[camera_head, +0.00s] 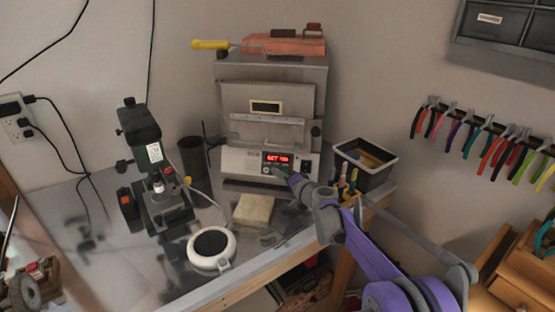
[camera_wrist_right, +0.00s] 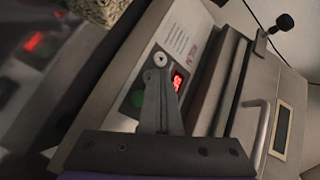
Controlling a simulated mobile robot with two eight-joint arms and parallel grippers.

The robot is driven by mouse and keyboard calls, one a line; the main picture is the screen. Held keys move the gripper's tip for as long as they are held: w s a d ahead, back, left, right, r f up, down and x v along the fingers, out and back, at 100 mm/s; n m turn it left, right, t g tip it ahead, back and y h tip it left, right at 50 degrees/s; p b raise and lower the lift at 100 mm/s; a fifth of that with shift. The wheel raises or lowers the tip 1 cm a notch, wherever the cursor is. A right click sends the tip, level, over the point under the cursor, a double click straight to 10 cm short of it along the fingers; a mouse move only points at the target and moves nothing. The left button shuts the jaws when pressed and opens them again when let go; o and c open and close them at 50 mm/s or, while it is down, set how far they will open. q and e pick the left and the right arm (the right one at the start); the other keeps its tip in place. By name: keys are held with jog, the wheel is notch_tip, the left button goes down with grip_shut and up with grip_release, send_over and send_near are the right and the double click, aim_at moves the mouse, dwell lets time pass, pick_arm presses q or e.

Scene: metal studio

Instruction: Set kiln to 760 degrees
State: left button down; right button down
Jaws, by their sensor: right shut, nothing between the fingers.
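The kiln (camera_head: 265,110) is a grey metal box on the bench with its door shut. Its front control panel (camera_head: 240,160) has a lit red display (camera_head: 278,159); it seems to read SET and a number too small to be sure of. My right gripper (camera_head: 283,174) is at the panel, just below the display. I cannot tell whether the tips touch a button. My left gripper is not in view.
A microscope (camera_head: 148,165) and a round white device (camera_head: 211,249) stand to the left on the metal bench. A pale block (camera_head: 253,209) lies before the kiln. A dark bin (camera_head: 376,166) stands right of it. Pliers (camera_head: 485,131) hang on the right wall.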

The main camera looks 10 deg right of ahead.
jog(key=shift+s+a+r, duration=0.2)
jog(key=shift+s, duration=0.25)
jog(key=shift+s+a+r+p, duration=0.35)
jog(key=shift+s+r, duration=0.05)
jog(key=shift+s, duration=0.45)
jog(key=shift+s+a+r+p, duration=0.35)
jog(key=shift+s+r, duration=0.1)
jog(key=shift+s, duration=0.4)
jog(key=shift+s+a+r+p, duration=0.35)
jog(key=shift+s+r, duration=0.05)
jog(key=shift+s, duration=0.45)
dwell(0.4)
